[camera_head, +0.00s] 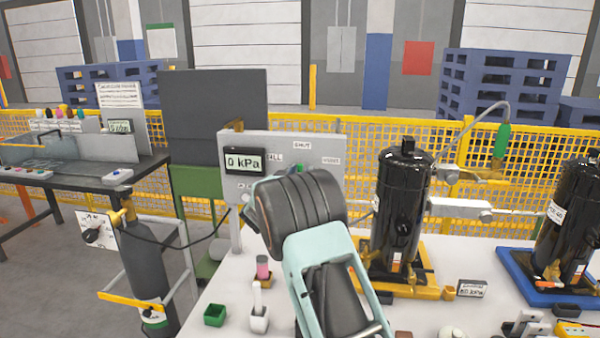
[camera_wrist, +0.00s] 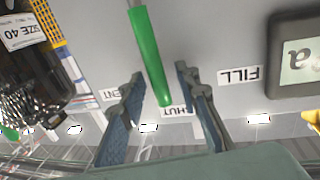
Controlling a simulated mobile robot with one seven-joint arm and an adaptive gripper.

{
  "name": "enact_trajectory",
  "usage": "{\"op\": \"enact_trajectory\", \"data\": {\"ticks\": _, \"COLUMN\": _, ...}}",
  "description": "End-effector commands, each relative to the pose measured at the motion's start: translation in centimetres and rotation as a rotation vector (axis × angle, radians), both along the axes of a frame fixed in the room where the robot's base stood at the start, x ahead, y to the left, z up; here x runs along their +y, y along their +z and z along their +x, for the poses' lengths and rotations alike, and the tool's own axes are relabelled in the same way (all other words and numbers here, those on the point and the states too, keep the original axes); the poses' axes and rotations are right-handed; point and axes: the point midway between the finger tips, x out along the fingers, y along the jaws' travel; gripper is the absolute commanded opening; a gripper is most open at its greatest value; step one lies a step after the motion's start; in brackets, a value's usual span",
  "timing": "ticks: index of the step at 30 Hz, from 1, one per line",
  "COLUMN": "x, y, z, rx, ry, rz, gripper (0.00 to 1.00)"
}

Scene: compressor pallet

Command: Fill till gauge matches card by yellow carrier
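The grey panel (camera_head: 318,146) carries a gauge (camera_head: 245,161) reading 0 kPa and labels FILL, SHUT and VENT. In the wrist view, which shows the panel upside down, the green lever (camera_wrist: 152,55) points at the SHUT label. My gripper (camera_wrist: 160,74) is open, one finger on each side of the lever, with gaps visible. In the head view my arm hides the fingers and most of the lever. The yellow carrier (camera_head: 432,272) holds an upright black compressor (camera_head: 402,205). A small kPa card (camera_head: 472,288) stands to its right; its number is hard to read.
A blue carrier (camera_head: 520,283) with another black compressor (camera_head: 570,218) stands at the right. A dark gas cylinder (camera_head: 146,270) stands at the left. A green cup (camera_head: 215,315) and a white holder (camera_head: 260,319) sit near the bench's front. Yellow mesh fencing (camera_head: 350,127) runs behind.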

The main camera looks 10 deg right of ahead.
Motion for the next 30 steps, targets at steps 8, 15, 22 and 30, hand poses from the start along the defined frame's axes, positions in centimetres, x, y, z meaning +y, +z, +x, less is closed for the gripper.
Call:
{"op": "enact_trajectory", "data": {"ticks": 8, "x": 0.00, "y": 0.01, "z": -0.02, "rx": 0.000, "ry": 0.000, "rz": 0.000, "gripper": 0.04}}
{"op": "enact_trajectory", "data": {"ticks": 15, "x": 0.01, "y": 0.02, "z": -0.03, "rx": 0.000, "ry": 0.000, "rz": 0.000, "gripper": 0.00}}
{"op": "enact_trajectory", "data": {"ticks": 22, "x": 0.08, "y": 0.04, "z": -0.01, "rx": 0.001, "ry": 0.000, "rz": -0.004, "gripper": 0.00}}
{"op": "enact_trajectory", "data": {"ticks": 30, "x": 0.99, "y": 0.09, "z": 0.27, "rx": 0.029, "ry": 0.002, "rz": -0.083, "gripper": 0.00}}
